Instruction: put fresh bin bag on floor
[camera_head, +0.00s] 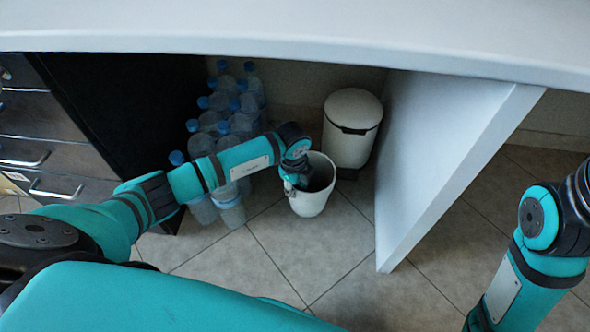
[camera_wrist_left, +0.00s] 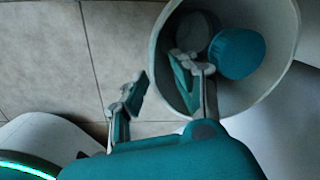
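A small open white bin (camera_head: 312,203) stands on the tiled floor under the counter. My left gripper (camera_head: 295,180) reaches down at its left rim. In the left wrist view my left gripper (camera_wrist_left: 160,82) has its fingers apart, one inside the mouth of the bin (camera_wrist_left: 272,95) and one outside, with a gap beside the wall. Inside the bin lie a teal rounded thing (camera_wrist_left: 237,53) and a dark grey one (camera_wrist_left: 200,30); I cannot tell whether either is the bin bag. My right arm shows at the right, but its gripper is out of view.
A white lidded pedal bin (camera_head: 352,115) stands behind the open bin. Several water bottles (camera_head: 228,110) with blue caps stand at the left. A white counter panel (camera_head: 440,150) stands to the right, and a drawer unit (camera_head: 45,150) at the far left. Floor in front (camera_head: 250,265) is clear.

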